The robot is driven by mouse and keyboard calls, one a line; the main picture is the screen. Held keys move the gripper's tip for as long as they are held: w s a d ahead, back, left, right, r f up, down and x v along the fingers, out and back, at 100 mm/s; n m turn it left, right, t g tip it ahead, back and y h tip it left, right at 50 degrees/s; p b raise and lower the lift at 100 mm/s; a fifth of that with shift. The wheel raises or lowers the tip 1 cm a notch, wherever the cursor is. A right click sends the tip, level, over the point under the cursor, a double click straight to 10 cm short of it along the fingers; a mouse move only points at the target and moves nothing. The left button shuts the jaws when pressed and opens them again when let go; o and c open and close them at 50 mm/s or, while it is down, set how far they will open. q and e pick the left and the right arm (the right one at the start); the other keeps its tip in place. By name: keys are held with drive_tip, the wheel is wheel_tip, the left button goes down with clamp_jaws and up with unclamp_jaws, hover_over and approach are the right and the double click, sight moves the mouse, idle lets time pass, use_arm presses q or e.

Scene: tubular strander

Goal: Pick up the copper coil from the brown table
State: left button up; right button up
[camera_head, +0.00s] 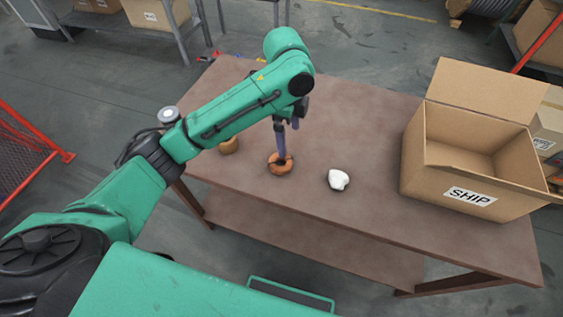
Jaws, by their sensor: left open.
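The brown table (345,115) stands in front of me. A copper-coloured ring-shaped coil (281,168) lies on it, left of the middle. My left gripper (286,155) points down over the coil, with its fingertips at the ring's opening. The gripper is open; I cannot tell whether a finger touches the coil. A second brownish round object (229,146) lies farther left on the table, partly hidden behind my left arm. My right gripper is not in view.
A white lumpy object (339,180) lies right of the coil. An open cardboard box (425,165) marked SHIP stands on the table's right end. Small coloured items (211,57) lie at the far left corner. The table's back middle is clear. A red barrier (30,140) stands on the floor at left.

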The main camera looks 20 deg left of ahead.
sight(274, 158)
use_arm(q)
drive_tip(key=shift+m+y, duration=0.3)
drive_tip(key=f, duration=0.4)
drive_tip(key=a+f+p, duration=0.1)
drive_tip(key=f, duration=0.7)
drive_tip(key=shift+w+a+f, duration=0.3)
drive_tip(key=shift+w+a, duration=0.1)
drive_tip(key=c, duration=1.4)
drive_tip(key=shift+o, duration=0.2)
drive_tip(key=shift+r, duration=0.15)
